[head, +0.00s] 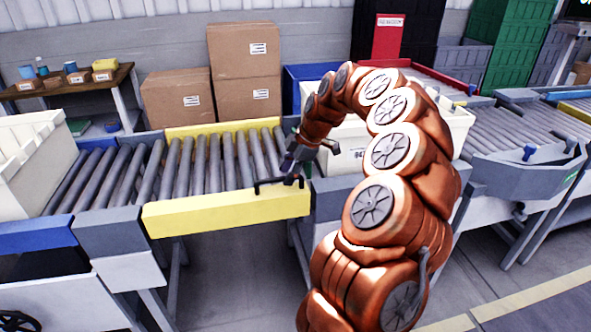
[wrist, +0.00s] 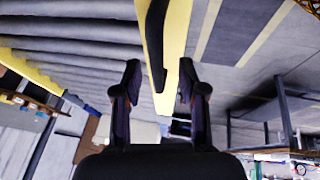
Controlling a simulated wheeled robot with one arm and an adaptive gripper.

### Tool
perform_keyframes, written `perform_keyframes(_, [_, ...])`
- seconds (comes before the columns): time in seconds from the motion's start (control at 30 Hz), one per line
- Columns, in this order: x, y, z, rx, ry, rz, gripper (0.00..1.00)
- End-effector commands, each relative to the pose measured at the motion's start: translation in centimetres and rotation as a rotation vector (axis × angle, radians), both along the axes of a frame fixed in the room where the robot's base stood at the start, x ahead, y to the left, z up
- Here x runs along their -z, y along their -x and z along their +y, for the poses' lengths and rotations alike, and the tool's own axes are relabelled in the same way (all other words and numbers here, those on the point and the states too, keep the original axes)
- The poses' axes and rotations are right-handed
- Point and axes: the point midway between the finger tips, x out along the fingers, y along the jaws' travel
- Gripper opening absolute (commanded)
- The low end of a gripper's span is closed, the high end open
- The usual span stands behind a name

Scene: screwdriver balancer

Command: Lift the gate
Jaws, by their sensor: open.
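The gate is a yellow-framed roller section (head: 228,212) of the conveyor, lying level with the rollers on its left. A black bar handle (head: 262,184) stands on its front yellow beam near the right end. My gripper (head: 291,168) is at the right end of this handle, partly hidden by its own links. In the wrist view my gripper (wrist: 159,66) is open and empty. The handle (wrist: 154,40) and yellow beam (wrist: 178,28) appear between its two fingers. I cannot tell how deep the handle sits between them or whether either finger touches it.
A white crate (head: 35,160) sits on the left rollers. Another white crate (head: 345,145) stands behind my arm on the right. Cardboard boxes (head: 244,80) are stacked behind the gate. A further conveyor (head: 500,132) runs at the right. The floor in front is clear.

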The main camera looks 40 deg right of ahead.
Motion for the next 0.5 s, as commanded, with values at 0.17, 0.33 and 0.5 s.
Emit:
perform_keyframes(0.17, [0.89,-0.29,0.22,0.002,0.000,0.000,0.41])
perform_keyframes(0.33, [0.89,-0.32,0.18,0.003,0.000,-0.002,0.41])
perform_keyframes(0.5, [0.88,-0.32,0.18,0.003,0.000,-0.002,0.27])
